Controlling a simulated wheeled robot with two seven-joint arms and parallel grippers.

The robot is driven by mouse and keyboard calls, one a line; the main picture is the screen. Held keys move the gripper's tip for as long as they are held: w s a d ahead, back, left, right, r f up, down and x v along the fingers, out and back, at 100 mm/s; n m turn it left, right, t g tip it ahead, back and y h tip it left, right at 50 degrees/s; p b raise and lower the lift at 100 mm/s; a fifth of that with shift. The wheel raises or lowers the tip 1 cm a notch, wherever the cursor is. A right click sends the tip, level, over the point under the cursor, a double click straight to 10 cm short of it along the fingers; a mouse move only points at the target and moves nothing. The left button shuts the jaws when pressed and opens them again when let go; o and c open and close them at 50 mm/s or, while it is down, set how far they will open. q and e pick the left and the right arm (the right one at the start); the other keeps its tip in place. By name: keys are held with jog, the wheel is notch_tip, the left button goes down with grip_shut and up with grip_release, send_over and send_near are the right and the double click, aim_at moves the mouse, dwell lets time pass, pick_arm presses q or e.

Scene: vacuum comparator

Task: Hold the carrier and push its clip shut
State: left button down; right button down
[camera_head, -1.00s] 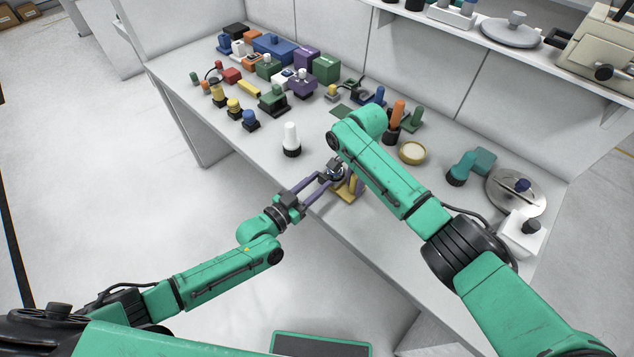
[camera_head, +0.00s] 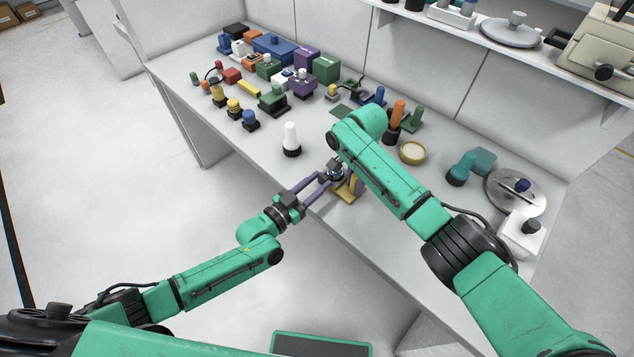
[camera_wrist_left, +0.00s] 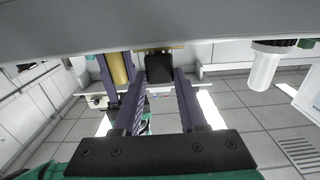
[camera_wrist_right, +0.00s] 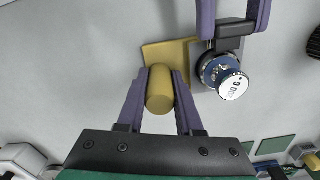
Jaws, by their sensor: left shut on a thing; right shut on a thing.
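The carrier's yellow base plate (camera_head: 345,194) lies at the table's front edge, and it also shows in the right wrist view (camera_wrist_right: 160,52). An upright yellow cylinder (camera_wrist_right: 160,90) stands at it. My right gripper (camera_wrist_right: 160,80) is shut on this cylinder, one purple finger on each side. My left gripper (camera_head: 324,178) is shut on a dark block (camera_wrist_right: 236,30) beside the plate; the block also shows in the left wrist view (camera_wrist_left: 159,68). A blue round part with a white printed face (camera_wrist_right: 232,84) is beside that block. I cannot tell the clip's position.
A round cream-topped dish (camera_head: 412,152) and an orange-handled tool (camera_head: 397,116) stand behind my right arm. Many coloured parts fill the back left. The table's front edge is close to both grippers.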

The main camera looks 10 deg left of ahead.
dwell(0.3)
pick_arm(q)
jog(key=shift+x, duration=1.05)
jog(key=shift+c, duration=2.2)
grip_release()
pick_arm(e)
jog(key=shift+s+a, duration=0.1)
pick_arm(q)
jog(key=shift+a, duration=0.1)
jog(key=shift+s, duration=0.1)
jog(key=v, duration=1.2)
